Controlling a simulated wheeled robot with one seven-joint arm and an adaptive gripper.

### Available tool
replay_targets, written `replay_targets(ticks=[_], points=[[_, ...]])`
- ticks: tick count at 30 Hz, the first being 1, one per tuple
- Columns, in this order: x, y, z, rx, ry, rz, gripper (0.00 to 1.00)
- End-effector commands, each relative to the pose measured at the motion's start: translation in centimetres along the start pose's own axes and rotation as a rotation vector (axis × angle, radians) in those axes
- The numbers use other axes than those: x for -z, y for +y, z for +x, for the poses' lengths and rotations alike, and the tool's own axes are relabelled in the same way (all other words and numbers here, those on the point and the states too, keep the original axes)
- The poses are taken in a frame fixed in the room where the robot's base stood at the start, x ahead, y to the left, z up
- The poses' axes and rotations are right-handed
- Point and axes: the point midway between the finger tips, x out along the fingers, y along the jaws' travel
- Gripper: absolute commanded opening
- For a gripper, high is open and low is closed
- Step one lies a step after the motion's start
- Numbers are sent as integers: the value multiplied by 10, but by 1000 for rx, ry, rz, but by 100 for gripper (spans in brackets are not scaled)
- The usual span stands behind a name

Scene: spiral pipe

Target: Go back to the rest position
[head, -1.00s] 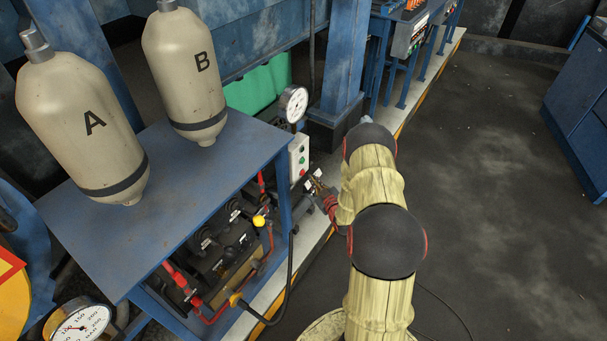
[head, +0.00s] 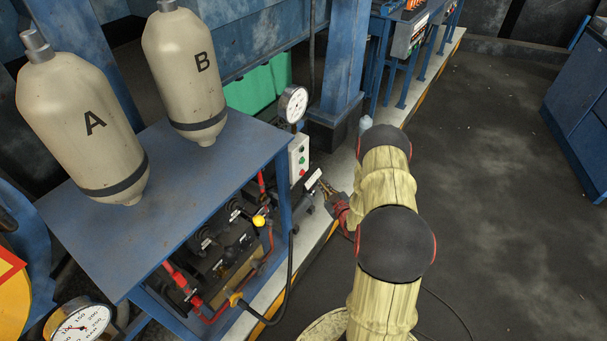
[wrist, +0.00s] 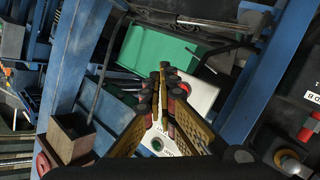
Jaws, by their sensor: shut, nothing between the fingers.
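My gripper (head: 326,190) shows at the end of my arm, left of the arm's covered links in the head view. Its fingers are shut with nothing between them. In the wrist view the closed fingers (wrist: 164,78) point forward, in front of a white control box (wrist: 193,100). In the head view the gripper is right of and below that control box (head: 298,156), apart from it as far as I can see.
A blue table (head: 190,190) with tanks A (head: 85,130) and B (head: 185,75) stands left, with valves and hoses beneath. A gauge (head: 293,103) and blue post (head: 343,60) stand behind. A green container (wrist: 155,48) lies beyond my fingers. Open floor (head: 480,190) is to the right.

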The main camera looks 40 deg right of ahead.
Motion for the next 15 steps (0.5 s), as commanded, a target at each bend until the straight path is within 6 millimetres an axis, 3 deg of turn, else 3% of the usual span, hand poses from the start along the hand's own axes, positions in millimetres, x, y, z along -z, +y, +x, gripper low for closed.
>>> replay_targets(ticks=[11, 15], points=[[0, 0, 0, 0, 0, 5, 0], [-22, -9, -1, 31, -82, 40, 0]])
